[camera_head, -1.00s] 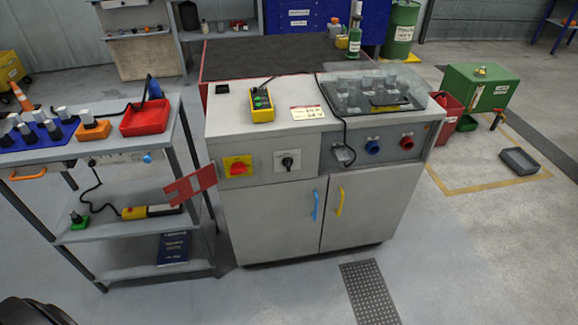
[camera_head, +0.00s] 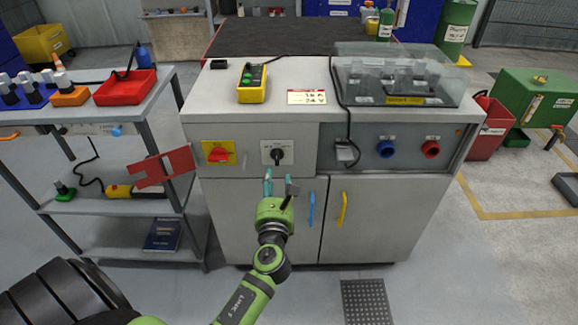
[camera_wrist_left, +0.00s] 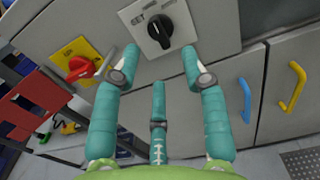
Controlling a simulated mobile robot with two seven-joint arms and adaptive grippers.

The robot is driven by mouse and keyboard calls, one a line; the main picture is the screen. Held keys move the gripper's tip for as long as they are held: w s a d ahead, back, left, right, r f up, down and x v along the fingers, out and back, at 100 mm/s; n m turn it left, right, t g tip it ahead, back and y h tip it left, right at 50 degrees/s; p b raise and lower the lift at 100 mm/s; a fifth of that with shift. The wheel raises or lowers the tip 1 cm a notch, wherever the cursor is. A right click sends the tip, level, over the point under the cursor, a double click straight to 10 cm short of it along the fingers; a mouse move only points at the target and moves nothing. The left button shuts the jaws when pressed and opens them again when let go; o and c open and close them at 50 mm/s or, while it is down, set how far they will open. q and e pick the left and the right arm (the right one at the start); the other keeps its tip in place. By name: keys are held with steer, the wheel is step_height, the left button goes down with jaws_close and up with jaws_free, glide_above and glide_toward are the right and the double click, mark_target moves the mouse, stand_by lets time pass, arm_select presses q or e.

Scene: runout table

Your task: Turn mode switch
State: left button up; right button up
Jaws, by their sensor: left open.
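The mode switch is a black rotary knob (camera_head: 277,156) on a pale square plate on the front of the grey cabinet (camera_head: 250,215). In the left wrist view the knob (camera_wrist_left: 160,30) has a white pointer line, and the word "SET" shows at its upper left. My left gripper (camera_head: 281,182) is open and empty, just below and in front of the knob. In the left wrist view its teal fingers (camera_wrist_left: 160,65) stand apart to either side below the knob, without visible contact. My right gripper is not in view.
A red switch on a yellow plate (camera_head: 218,153) sits left of the knob. A red slotted plate (camera_head: 163,168) sticks out at the cabinet's left edge. Blue (camera_head: 312,208) and yellow (camera_head: 343,208) door handles are below right. A shelf cart (camera_head: 120,180) stands at left.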

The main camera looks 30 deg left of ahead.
mark_target(277, 157)
arm_select(q)
steer(key=x, duration=0.6)
steer(key=shift+w+a+r, duration=0.2)
steer(key=shift+w+a, duration=0.05)
steer(key=shift+a, duration=0.1)
